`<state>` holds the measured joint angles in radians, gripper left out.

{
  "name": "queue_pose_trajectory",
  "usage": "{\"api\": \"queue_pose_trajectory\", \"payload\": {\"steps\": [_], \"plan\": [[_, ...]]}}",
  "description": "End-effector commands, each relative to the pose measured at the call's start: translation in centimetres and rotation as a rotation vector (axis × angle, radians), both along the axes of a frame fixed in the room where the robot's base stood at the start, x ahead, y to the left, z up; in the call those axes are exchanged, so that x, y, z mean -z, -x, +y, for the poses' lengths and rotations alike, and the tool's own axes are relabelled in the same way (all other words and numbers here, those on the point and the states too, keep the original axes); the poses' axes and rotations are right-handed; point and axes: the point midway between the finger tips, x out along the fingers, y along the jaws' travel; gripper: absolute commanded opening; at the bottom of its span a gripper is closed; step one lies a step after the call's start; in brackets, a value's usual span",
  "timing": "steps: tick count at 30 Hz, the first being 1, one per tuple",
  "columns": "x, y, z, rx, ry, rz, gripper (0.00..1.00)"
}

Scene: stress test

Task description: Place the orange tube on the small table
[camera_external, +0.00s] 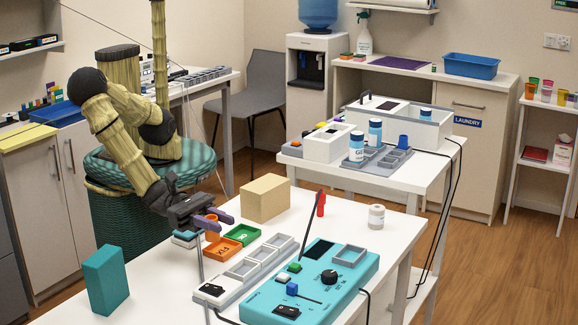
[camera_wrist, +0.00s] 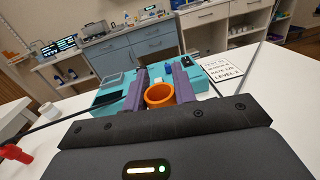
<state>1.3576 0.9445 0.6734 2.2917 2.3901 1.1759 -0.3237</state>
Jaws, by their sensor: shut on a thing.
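My gripper (camera_external: 212,224) is shut on the orange tube (camera_external: 211,234), above the left part of the near white table (camera_external: 150,296). In the wrist view the tube (camera_wrist: 159,96) shows as an open orange ring between the purple fingers of my gripper (camera_wrist: 160,88). The fingers partly hide the tube's sides. A second white table (camera_external: 432,172) stands behind the near one, and a narrow white stand (camera_external: 548,103) is at the far right. I cannot tell which one is the small table.
The near table bears orange and green trays (camera_external: 242,234), a teal control box (camera_external: 318,284), a tan block (camera_external: 265,198), a teal block (camera_external: 106,280), a red tube (camera_external: 321,205) and a white jar (camera_external: 376,217).

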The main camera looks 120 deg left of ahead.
Motion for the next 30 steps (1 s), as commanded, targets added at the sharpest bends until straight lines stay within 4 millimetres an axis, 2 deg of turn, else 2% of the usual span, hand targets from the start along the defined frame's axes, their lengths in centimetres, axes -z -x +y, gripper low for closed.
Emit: {"api": "queue_pose_trajectory", "payload": {"steps": [5, 11, 15, 18, 21, 24, 30], "plan": [[-0.3, -1.1, 4.8, -0.076, -0.008, -0.003, 0.02], [-0.5, -1.8, 14.0, -0.208, -0.011, -0.009, 0.02], [-0.7, -1.1, 20.4, -0.297, -0.012, -0.007, 0.02], [-1.0, -0.2, 24.2, -0.348, -0.010, -0.003, 0.02], [-1.1, 0.6, 26.7, -0.384, -0.006, 0.001, 0.02], [-1.0, 1.1, 28.0, -0.400, -0.004, 0.002, 0.02], [-0.8, 1.2, 28.2, -0.403, 0.001, 0.002, 0.02]]}}
